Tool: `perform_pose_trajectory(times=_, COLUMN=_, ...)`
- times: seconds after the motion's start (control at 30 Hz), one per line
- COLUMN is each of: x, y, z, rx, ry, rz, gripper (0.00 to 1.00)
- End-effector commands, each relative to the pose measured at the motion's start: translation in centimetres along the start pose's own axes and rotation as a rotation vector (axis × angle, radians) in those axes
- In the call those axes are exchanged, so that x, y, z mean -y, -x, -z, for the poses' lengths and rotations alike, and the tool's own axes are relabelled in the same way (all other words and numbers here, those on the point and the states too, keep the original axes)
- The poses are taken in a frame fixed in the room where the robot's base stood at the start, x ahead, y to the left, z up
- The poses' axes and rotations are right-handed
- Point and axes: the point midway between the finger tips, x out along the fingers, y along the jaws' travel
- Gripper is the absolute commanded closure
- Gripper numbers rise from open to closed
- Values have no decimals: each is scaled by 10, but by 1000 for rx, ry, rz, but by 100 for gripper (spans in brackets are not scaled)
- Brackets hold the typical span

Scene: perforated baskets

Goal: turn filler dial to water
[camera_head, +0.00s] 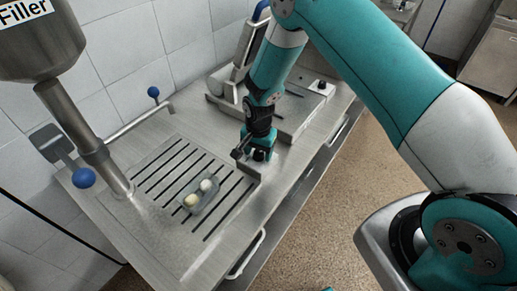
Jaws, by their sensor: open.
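The metal filler (40,50), with a white label (22,11) reading "Filler", hangs at the upper left. Its slanted pipe (85,130) runs down to the steel worktop. A small black knob (320,85) sits on a pale plate at the back right of the worktop; I cannot tell whether it is the filler dial, and no water marking is legible. My gripper (257,157) points down over the right edge of the slotted area, open, with nothing visible in it. It is well apart from the filler and in front of the black knob.
A small clear tray (203,199) with two pale round pieces lies on the slotted drain (165,170). Levers with blue balls stand by the pipe (84,178) and at the wall (153,92). A steel slicer-like machine (243,52) stands behind my gripper. Handles line the front edge.

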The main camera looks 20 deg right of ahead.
Motion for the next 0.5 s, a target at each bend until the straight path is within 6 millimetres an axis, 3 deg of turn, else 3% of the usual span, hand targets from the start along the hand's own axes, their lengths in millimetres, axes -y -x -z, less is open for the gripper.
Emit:
perform_pose_trajectory(times=0.3, x=0, y=-3, z=0, rx=0, ry=0, rz=0, gripper=39)
perform_pose_trajectory(times=0.37, x=0, y=-3, z=0, rx=0, ry=0, rz=0, gripper=50)
perform_pose_trajectory(times=0.5, x=0, y=-3, z=0, rx=0, ry=0, rz=0, gripper=83)
